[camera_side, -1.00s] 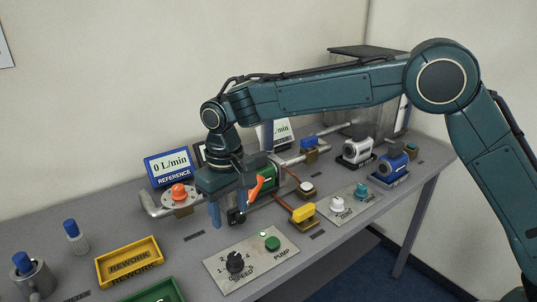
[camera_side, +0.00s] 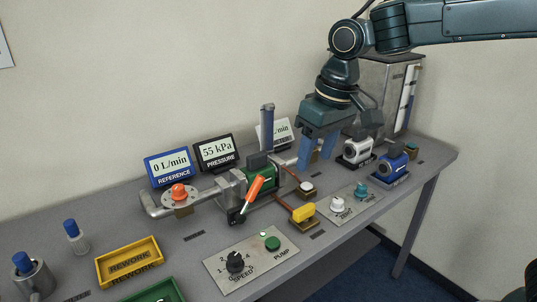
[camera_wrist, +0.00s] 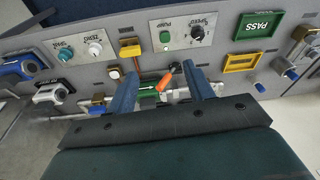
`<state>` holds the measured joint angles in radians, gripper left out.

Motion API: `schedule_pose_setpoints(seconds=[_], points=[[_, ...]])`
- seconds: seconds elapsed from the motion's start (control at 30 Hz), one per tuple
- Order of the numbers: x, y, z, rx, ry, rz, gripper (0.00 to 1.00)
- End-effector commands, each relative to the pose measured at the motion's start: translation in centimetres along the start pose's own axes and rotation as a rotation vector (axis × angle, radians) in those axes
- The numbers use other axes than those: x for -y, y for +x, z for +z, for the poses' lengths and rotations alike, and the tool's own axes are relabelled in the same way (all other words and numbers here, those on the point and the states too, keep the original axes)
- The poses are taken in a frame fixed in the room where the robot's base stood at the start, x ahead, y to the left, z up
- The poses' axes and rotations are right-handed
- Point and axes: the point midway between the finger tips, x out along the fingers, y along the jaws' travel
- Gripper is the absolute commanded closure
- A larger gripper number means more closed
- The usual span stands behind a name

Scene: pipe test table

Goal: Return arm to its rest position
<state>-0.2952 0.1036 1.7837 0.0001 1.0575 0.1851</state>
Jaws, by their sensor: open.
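My gripper (camera_side: 316,160) is raised above the right part of the table in the side view. Its two blue fingers are apart with nothing between them. In the wrist view the open fingers (camera_wrist: 160,70) point toward the table row, with the pipe rig below and beyond them. The orange-handled lever (camera_side: 253,193) on the pipe rig (camera_side: 230,187) stands tilted, clear of my gripper. It also shows in the wrist view (camera_wrist: 164,83). Part of the third display (camera_side: 281,128) is hidden.
The blue device (camera_side: 392,160) and white device (camera_side: 358,150) stand right of my gripper. A grey tank (camera_side: 385,85) stands behind. The reference display (camera_side: 168,166) reads 0 L/min; the pressure display (camera_side: 216,151) reads 55 kPa. A yellow rework tray (camera_side: 130,262) lies at left. Space above the table's left is free.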

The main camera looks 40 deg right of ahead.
Motion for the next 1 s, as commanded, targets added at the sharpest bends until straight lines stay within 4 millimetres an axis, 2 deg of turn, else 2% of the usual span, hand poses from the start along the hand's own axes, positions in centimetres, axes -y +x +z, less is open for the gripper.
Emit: schedule_pose_setpoints(seconds=[0.03,0.2,0.5,0.77,1.0], points=[[-0.8,-0.9,1.0,-0.017,0.007,0.000,0.48],[-3.0,-2.8,4.2,-0.063,0.023,0.003,0.48],[-6.1,-4.8,10.3,-0.144,0.050,0.017,0.48],[-8.1,-5.2,15.8,-0.214,0.071,0.037,0.48],[-9.1,-4.4,20.3,-0.272,0.088,0.059,0.48]])
